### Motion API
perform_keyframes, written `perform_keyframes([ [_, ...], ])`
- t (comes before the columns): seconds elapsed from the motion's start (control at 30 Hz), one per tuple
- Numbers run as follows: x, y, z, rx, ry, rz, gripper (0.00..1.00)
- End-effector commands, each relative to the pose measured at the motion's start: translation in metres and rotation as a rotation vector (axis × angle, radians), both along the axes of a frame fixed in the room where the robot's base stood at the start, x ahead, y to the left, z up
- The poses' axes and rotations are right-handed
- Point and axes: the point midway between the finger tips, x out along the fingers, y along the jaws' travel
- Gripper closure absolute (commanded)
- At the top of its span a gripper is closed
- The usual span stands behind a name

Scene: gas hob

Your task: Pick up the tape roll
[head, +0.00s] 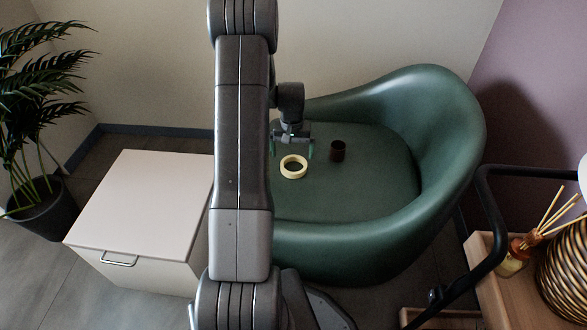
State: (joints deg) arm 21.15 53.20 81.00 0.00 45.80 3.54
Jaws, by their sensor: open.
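The tape roll (293,174) is a pale yellow ring lying on the seat of a green armchair (360,238). My gripper (292,151) is just behind and above the tape roll in the head view, with its fingers apart and nothing seen between them. The gap in height between fingers and roll is hard to judge. My arm hides the left part of the chair.
A dark brown cup-like object (338,151) stands on the seat right of the tape roll. The chair's curved back and rim enclose the seat. A white cabinet (145,205) stands left, a plant (40,130) beyond it. A wooden trolley (510,295) holds a reed diffuser (512,258).

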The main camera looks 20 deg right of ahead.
Motion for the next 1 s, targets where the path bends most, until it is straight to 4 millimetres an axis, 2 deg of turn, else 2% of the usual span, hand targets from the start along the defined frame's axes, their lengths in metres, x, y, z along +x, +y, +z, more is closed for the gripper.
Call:
perform_keyframes([
  [0.17, -0.002, -0.001, -0.012, 0.000, 0.001, 0.000, 0.00],
  [0.43, -0.006, -0.003, -0.052, 0.001, 0.002, 0.000, 0.00],
  [0.7, -0.005, -0.003, -0.053, 0.000, 0.000, 0.000, 0.00],
  [0.9, -0.005, -0.003, -0.053, 0.000, 0.000, 0.000, 0.39],
  [0.93, -0.005, -0.003, -0.053, 0.000, 0.000, 0.000, 0.44],
  [1.0, -0.005, -0.003, -0.053, 0.000, 0.000, 0.000, 0.44],
])
